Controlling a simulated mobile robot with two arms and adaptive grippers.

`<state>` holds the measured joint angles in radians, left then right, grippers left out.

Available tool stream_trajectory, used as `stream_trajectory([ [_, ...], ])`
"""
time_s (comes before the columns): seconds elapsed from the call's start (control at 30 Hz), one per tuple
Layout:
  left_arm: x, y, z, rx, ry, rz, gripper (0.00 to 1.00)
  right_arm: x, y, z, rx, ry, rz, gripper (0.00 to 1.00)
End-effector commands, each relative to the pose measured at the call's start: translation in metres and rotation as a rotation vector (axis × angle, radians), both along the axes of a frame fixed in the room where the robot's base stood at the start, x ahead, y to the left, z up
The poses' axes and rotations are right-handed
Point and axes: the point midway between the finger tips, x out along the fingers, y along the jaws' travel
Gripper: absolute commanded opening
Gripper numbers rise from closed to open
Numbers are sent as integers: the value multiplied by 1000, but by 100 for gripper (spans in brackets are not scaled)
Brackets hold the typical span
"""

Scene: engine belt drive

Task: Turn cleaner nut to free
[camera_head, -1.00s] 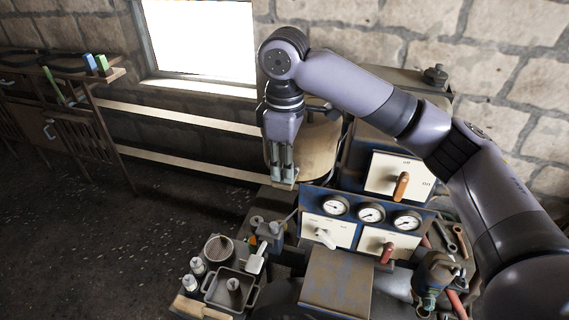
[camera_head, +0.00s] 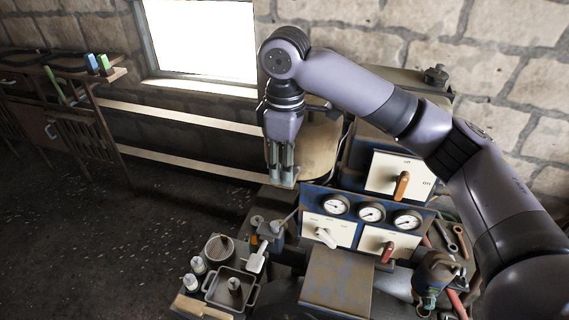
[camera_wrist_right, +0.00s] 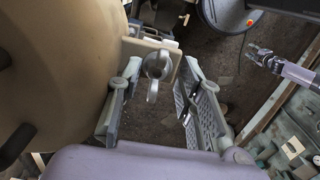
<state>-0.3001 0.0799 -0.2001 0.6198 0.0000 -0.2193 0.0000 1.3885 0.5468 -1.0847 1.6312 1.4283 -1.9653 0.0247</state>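The cleaner nut (camera_wrist_right: 155,68), a grey metal piece with a loop and a stem, shows in the right wrist view on a tan block (camera_wrist_right: 150,45). My right gripper (camera_wrist_right: 155,100) is open, with one finger on each side of the nut and visible gaps to both. In the head view my right gripper (camera_head: 281,178) points down beside the tan round drum (camera_head: 318,150); the nut cannot be made out there. My left gripper (camera_wrist_right: 260,56) shows small at the right of the right wrist view, its fingers looking apart and empty. It is not in the head view.
The drum (camera_wrist_right: 60,70) stands close to the left of my right gripper. The gauge panel (camera_head: 370,214) with levers is at right. A tray (camera_head: 222,290) and small parts stand in front. A workbench (camera_head: 60,90) is at far left; the floor between is clear.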

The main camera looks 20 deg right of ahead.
Motion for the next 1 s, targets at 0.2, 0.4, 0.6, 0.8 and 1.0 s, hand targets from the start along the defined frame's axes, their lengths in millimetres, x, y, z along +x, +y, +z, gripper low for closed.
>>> stream_trajectory([
  [0.2,0,1,0,1,0,0,40,1,-1,17,-2,-6,-6,39],
  [0.4,0,0,0,1,0,0,40,0,-1,49,-3,-9,-5,39],
  [0.6,0,0,0,0,0,0,40,-1,1,73,-2,-6,-2,39],
  [0.8,0,0,0,0,0,0,40,-2,1,81,-2,-3,-1,39],
  [1.0,0,0,0,0,0,0,40,-2,2,81,-1,-2,0,39],
])
